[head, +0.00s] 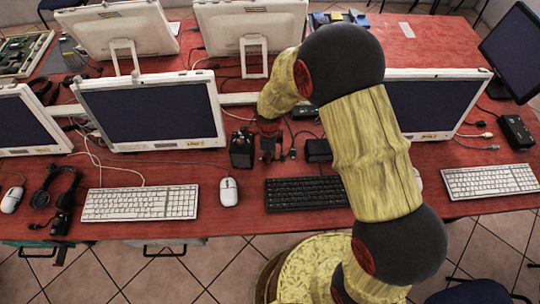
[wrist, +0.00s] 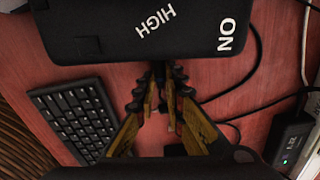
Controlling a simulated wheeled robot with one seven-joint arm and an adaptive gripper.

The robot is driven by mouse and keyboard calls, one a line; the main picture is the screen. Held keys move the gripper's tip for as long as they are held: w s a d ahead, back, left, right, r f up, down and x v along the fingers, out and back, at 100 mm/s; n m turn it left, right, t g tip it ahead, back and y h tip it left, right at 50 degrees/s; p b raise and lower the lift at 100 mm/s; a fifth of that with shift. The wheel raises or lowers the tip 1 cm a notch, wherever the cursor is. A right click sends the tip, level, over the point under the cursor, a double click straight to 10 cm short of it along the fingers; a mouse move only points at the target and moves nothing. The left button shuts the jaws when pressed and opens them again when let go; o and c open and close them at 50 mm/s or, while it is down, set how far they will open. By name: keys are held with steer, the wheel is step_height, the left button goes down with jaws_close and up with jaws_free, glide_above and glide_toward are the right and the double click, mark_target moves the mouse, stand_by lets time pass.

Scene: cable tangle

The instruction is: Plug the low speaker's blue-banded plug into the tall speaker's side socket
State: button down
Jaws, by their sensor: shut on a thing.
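The tall speaker (head: 242,148) is a black box standing on the red table behind the white mouse. Its black body (wrist: 130,35), with white "HIGH" and "ON" lettering, fills the top of the wrist view. My gripper (head: 268,157) is just right of it, pointing down. In the wrist view its fingertips (wrist: 160,82) close together at the speaker's near edge, on a small dark piece that I take as the plug. No blue band can be made out, and I cannot tell whether the plug touches the socket. The low speaker (head: 318,150) is the squat black box to the right, partly behind my arm.
A black keyboard (head: 305,192) lies in front of the gripper. A black cable (wrist: 257,62) curves past the tall speaker. A small black box with a green light (wrist: 292,140) is nearby. White monitors (head: 150,110) stand behind and left. Red table shows left of the keyboard.

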steer(key=shift+a, duration=0.25)
stand_by(0.3)
steer(key=c, duration=1.9)
jaws_free()
steer(key=shift+o, duration=0.5)
steer(key=shift+r, duration=0.1)
steer(key=shift+o, duration=0.2)
step_height(320, 180, up, 11)
steer(key=shift+r, duration=0.2)
steer(key=f, duration=0.2)
steer(key=f+p, duration=0.1)
steer(key=f, duration=0.1)
steer(key=a+f, duration=0.1)
steer(key=shift+w+f, duration=0.4)
steer(key=shift+s+d+f+b, duration=0.1)
steer(key=shift+f+b, duration=0.15)
steer(key=shift+f, duration=0.7)
steer(key=shift+s+d+f+b, duration=0.15)
steer(key=shift+f+b, duration=0.1)
steer(key=shift+f, duration=0.75)
steer(key=shift+s+d+f+b, duration=0.1)
steer(key=shift+f+b, duration=0.15)
steer(key=shift+f, duration=0.7)
